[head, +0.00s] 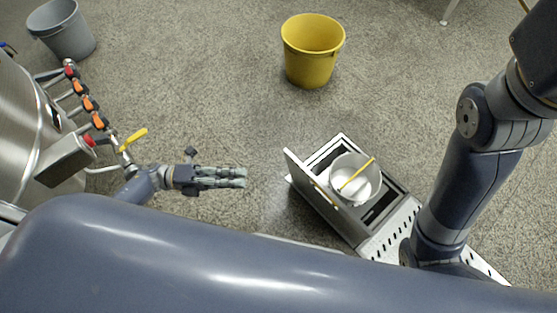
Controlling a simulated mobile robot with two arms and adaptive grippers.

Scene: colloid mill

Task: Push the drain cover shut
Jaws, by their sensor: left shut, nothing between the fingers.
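The drain cover (322,204) is a grey metal panel with a small yellow mark. It stands raised and tilted along the left side of the dark, framed drain opening (325,158). A white bucket (358,190) with a yellow handle sits at the drain opening, just right of the cover. I cannot tell how deep it sits. My left gripper (243,178) is shut and empty, its fingers pointing right. It is left of the cover, with a clear gap between them. My right arm comes in from the right, but its gripper is not in view.
A yellow bucket (311,62) stands on the floor beyond the drain. A grey bucket (66,35) is at the top left. A steel machine (22,130) with orange-handled valves and a yellow lever (133,139) stands at the left. A perforated metal strip (390,236) adjoins the drain.

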